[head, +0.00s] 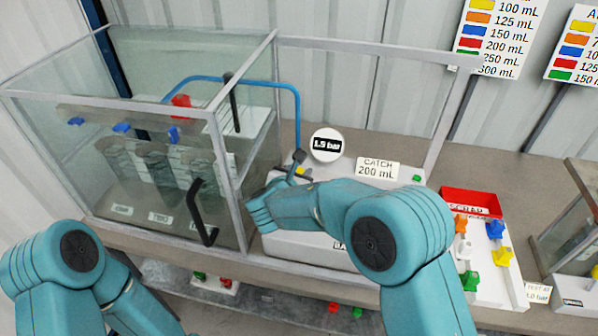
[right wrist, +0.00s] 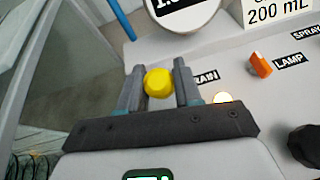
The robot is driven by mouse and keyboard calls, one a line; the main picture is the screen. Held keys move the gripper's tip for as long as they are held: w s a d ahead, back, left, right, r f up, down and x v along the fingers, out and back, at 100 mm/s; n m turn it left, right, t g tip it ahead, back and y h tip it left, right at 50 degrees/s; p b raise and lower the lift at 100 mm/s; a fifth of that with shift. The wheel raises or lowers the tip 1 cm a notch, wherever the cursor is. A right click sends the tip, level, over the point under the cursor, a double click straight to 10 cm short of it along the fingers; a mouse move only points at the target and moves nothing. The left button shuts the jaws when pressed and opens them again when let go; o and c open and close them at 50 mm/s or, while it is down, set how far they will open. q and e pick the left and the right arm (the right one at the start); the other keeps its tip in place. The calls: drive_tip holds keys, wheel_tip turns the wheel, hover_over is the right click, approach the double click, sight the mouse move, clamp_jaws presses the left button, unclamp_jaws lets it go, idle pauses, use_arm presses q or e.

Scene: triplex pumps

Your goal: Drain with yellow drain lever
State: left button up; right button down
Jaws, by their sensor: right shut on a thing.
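The yellow drain lever (right wrist: 158,83) sits on the pale panel beside a label that is partly hidden and reads "RAIN". My right gripper (right wrist: 158,70) is shut on it, with one dark finger on each side of the yellow knob. In the head view my right gripper (head: 297,163) is at the panel's left part, just below the round 1.5 bar gauge (head: 326,145), and mostly hidden by my wrist. My left arm shows at the lower left of the head view, but its gripper does not show.
A glass enclosure (head: 215,118) with a black handle (head: 203,215) and cylinders stands at left. A "CATCH 200 mL" sign (head: 377,169) stands behind the panel. A red scrap bin (head: 471,203) and coloured knobs lie right. An orange lamp switch (right wrist: 260,65) is close to my right gripper.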

sight(307, 166)
drive_tip(key=w+g+p, duration=0.1)
drive_tip(key=p, duration=0.1)
drive_tip(key=w+g+y+p, duration=0.1)
drive_tip(key=p, duration=0.2)
drive_tip(key=d+r+g+p, duration=0.1)
drive_tip(key=p, duration=0.1)
drive_tip(key=shift+w+p, duration=0.4)
drive_tip(key=shift+w+f+g+y, duration=0.2)
drive_tip(key=shift+w+g+y, duration=0.25)
drive_tip(key=shift+g, duration=0.35)
drive_tip(key=shift+w+d+f+g+y, duration=0.25)
drive_tip(key=shift+w+g, duration=0.2)
drive_tip(key=shift+g, duration=0.35)
drive_tip(key=c, duration=0.8)
unclamp_jaws()
drive_tip(key=shift+w, duration=0.1)
drive_tip(key=b+v, duration=0.3)
drive_tip(key=v, duration=1.3)
drive_tip(key=shift+r, duration=0.15)
